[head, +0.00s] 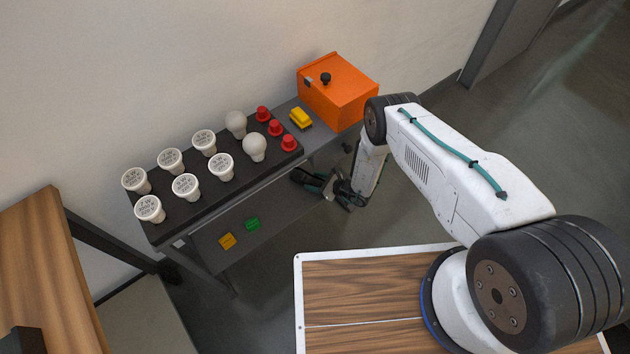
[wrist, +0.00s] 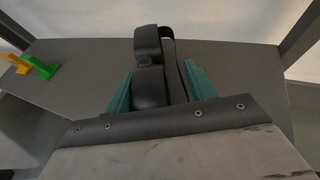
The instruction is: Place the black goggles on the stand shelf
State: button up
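The black goggles (wrist: 149,80) sit between the two teal fingers of my gripper (wrist: 160,92) in the wrist view, with their strap looped at the right finger. The fingers press on both sides of them. In the head view the goggles (head: 303,177) show as a dark shape at the tip of my gripper (head: 322,187), at the right end of the lower stand shelf (head: 215,263). In the wrist view the grey shelf (wrist: 235,75) spreads beneath and beyond the goggles. I cannot tell whether they touch it.
A yellow block (head: 227,241) and a green block (head: 252,224) stand on the shelf's left part. Above it, the black bulb rack (head: 210,190) holds several bulbs and red caps. An orange box (head: 338,92) and a yellow item (head: 300,118) sit on the top right.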

jog(key=shift+o, duration=1.1)
jog(key=shift+r, duration=0.25)
jog(key=v, duration=1.2)
jog(key=shift+f, duration=0.1)
